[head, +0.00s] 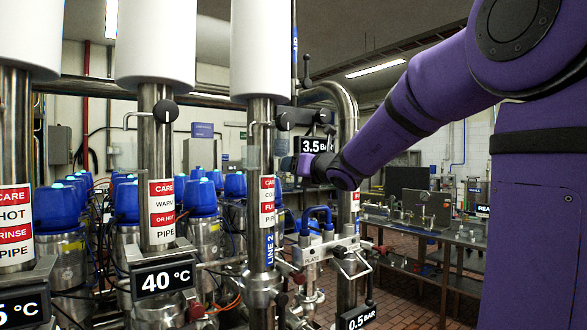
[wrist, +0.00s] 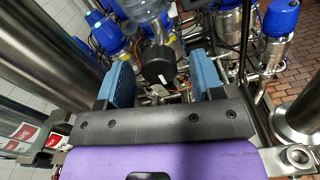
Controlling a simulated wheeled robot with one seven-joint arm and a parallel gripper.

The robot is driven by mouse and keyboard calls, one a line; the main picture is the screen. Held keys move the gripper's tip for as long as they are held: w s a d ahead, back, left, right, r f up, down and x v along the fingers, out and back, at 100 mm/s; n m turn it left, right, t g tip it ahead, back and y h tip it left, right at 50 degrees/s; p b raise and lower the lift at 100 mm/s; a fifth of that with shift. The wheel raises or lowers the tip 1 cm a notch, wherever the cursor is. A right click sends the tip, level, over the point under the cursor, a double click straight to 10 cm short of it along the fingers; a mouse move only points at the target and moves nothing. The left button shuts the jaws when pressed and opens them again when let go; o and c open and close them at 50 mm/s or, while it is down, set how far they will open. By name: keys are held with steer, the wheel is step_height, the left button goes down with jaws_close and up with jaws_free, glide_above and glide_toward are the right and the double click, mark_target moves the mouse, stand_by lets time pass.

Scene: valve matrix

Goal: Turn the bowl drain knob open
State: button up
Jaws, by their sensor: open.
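My gripper (head: 288,164) is at the middle of the head view, beside the steel pipe with the red and white label. The wrist view shows its two blue fingers (wrist: 164,82) spread apart. A round black knob (wrist: 160,66) with a small white mark shows in the gap between them, with space on both sides. Clear, bowl-like glass (wrist: 146,8) is just above the knob in that view. I cannot tell how far the knob lies from the fingertips. In the head view I cannot identify this knob with certainty.
Another black knob (head: 165,110) is on the pipe to the left. A black handle (head: 306,117) is close above my gripper, and a 3.5 bar display (head: 313,145) is right beside it. Blue-topped valves (head: 200,197) stand behind. A metal bench (head: 430,237) is at right.

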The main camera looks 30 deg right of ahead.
steer(key=shift+w, duration=0.85)
steer(key=c, duration=0.9)
